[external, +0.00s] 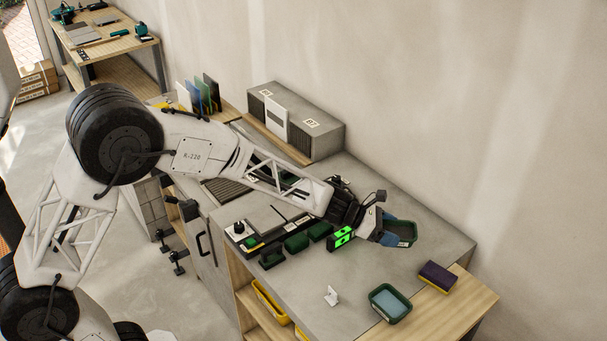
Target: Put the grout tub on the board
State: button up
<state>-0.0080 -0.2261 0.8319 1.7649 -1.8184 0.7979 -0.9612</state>
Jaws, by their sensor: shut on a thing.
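My gripper (393,239) is over the right part of the grey worktop, its blue fingers shut at the near side of a dark green tub (408,229), which looks like the grout tub. The fingers and wrist hide part of this tub, and I cannot tell whether it is clear of the worktop. A second dark green tub (390,304) with light blue content stands apart near the front edge. A pale wooden board (455,309) lies along the right end of the worktop.
A dark purple and yellow sponge (437,277) lies at the right, near the wooden board. A small white piece (331,296) stands on the worktop. A green-lit device (342,238) and dark green blocks (297,242) lie left of my gripper. A grey box (295,122) stands at the back.

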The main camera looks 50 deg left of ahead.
send_over(384, 264)
jog(key=shift+s+f, duration=0.1)
jog(key=shift+f, duration=2.9)
jog(key=shift+f, duration=1.95)
jog(key=shift+f, duration=0.1)
jog(key=o, duration=1.2)
jog(key=shift+c, duration=0.2)
jog(key=shift+s+a, duration=0.1)
jog(key=shift+a, duration=0.05)
jog(key=v, duration=1.1)
jog(key=shift+s+a+r, duration=0.15)
jog(key=shift+a+r, duration=0.05)
jog(key=shift+r, duration=0.2)
